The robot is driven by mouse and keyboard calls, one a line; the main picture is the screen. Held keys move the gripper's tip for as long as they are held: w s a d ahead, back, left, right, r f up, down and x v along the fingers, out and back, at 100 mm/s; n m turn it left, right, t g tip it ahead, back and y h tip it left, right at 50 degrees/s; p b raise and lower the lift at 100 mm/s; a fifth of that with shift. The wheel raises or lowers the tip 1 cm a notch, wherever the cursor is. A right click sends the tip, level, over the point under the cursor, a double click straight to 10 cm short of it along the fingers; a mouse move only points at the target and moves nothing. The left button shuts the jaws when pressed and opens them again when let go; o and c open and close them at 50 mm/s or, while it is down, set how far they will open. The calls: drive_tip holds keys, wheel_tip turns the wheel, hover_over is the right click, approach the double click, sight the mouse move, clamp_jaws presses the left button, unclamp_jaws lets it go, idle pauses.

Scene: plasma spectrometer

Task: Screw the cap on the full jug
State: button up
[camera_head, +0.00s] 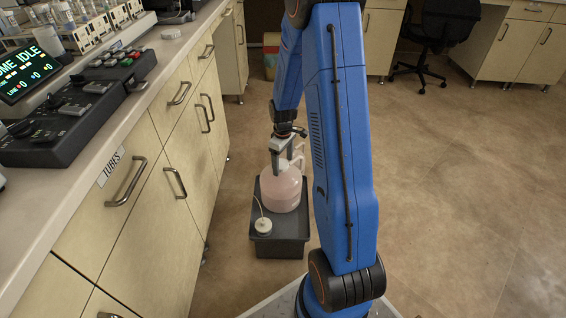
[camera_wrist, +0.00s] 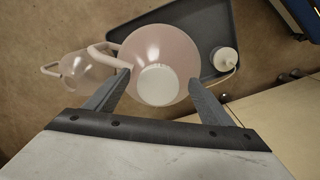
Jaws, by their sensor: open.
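The full jug (camera_head: 281,190), pinkish and translucent, stands upright on a dark grey tray-topped stand (camera_head: 283,250). In the wrist view the jug (camera_wrist: 158,45) has its handle toward the left. A round white cap (camera_wrist: 158,85) sits over its mouth; I cannot tell how tightly it is seated. My gripper (camera_wrist: 160,80) is open, pointing down, with one finger on each side of the cap and apparent gaps. In the head view my gripper (camera_head: 276,163) is directly above the jug and hides its top.
A white cap with a thin tube (camera_wrist: 224,60) lies on the tray beside the jug. A second, clearer jug (camera_wrist: 78,68) stands beyond the tray. Drawer cabinets (camera_head: 165,165) run along the left. The floor (camera_head: 450,190) at the right is open.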

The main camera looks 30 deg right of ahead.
drive_tip(key=n, duration=0.7)
drive_tip(key=shift+n, duration=0.3)
drive_tip(key=n, duration=0.3)
drive_tip(key=shift+n, duration=0.4)
drive_tip(key=n, duration=0.3)
drive_tip(key=shift+n, duration=0.4)
drive_tip(key=c, duration=1.8)
drive_tip(key=shift+c, duration=0.2)
